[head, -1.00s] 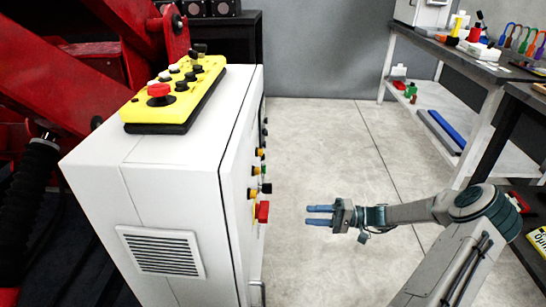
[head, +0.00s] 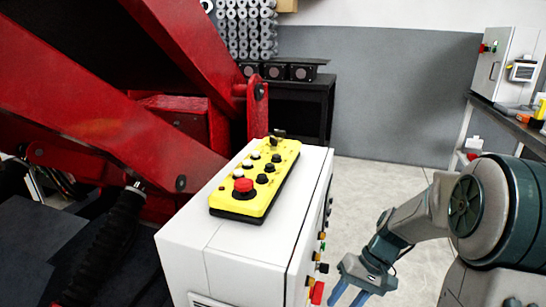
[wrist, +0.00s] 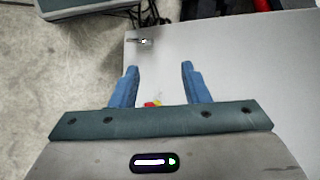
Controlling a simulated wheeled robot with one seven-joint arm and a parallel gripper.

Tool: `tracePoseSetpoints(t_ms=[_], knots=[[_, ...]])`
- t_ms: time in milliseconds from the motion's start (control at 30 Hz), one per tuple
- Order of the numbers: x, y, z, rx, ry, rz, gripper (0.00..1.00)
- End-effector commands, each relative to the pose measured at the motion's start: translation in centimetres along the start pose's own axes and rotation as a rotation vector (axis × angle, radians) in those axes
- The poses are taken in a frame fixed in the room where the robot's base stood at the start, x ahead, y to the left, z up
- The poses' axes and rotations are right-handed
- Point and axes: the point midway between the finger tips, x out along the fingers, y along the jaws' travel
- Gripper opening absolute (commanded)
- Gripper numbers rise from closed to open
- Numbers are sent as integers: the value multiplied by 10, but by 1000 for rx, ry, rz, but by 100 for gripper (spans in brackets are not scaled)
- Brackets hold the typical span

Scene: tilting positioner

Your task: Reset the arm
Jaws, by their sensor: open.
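My gripper (head: 350,294) is at the lower right of the head view, beside the right side of the white control cabinet (head: 228,262). Its two blue fingers point down and stand apart with nothing between them. In the wrist view my gripper (wrist: 158,82) also shows open and empty, with a pale flat surface and small red and yellow parts beyond the fingers. My arm comes in from the right of the head view, bent at a large joint.
A yellow button box (head: 262,182) with a red mushroom button lies on the cabinet. Coloured knobs (head: 322,245) line the cabinet's right face, close to my gripper. The red positioner (head: 110,140) fills the left. A workbench (head: 520,130) stands far right. Clear floor lies behind my arm.

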Motion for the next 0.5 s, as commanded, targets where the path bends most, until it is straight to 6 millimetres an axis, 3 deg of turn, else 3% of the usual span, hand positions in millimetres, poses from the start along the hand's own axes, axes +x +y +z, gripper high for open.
tracePoseSetpoints(t_ms=[33, 500], knots=[[-18, -14, 13, -10, 15, 57, 42], [-117, -80, 110, -55, 282, 413, 42]])
